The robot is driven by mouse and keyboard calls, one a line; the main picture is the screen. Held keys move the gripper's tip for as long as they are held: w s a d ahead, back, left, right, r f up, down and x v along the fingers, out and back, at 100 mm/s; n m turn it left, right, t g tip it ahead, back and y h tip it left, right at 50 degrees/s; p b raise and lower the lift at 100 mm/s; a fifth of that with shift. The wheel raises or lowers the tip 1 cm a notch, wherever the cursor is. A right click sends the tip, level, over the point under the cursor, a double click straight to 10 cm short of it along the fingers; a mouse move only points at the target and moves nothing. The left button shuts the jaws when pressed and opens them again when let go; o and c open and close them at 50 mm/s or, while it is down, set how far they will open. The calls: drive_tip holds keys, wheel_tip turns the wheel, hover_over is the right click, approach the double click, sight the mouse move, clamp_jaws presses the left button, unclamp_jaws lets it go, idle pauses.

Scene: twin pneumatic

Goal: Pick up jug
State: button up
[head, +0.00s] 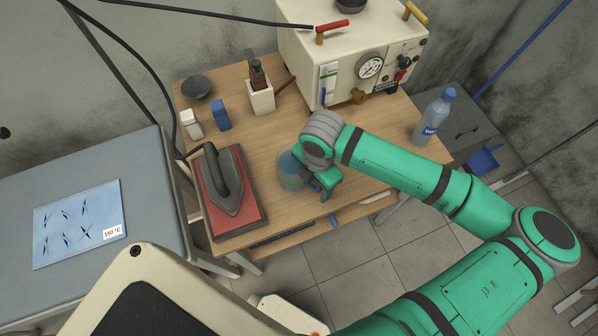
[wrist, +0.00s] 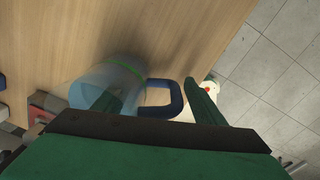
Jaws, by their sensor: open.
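The jug (head: 289,172) is translucent and bluish, and stands near the front edge of the wooden table (head: 285,222) in the head view. My gripper (head: 322,188) is beside it on its right and hides part of it. In the wrist view the jug (wrist: 88,80) shows a green band at its rim and a dark blue handle (wrist: 176,98). My gripper (wrist: 155,88) is open. Its left finger overlaps the jug's body in the picture, and its right finger is to the right of the handle. I cannot tell whether either finger touches the jug.
A clothes iron (head: 233,198) rests on a red pad left of the jug. A white machine with a gauge (head: 368,66) stands behind, and a water bottle (head: 436,115) is at the right. Small containers and a dark bowl (head: 196,87) are at the back left.

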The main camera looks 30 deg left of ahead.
clamp_jaws()
drive_tip(key=shift+w, duration=0.1)
drive_tip(key=shift+r, duration=0.25)
idle(0.3)
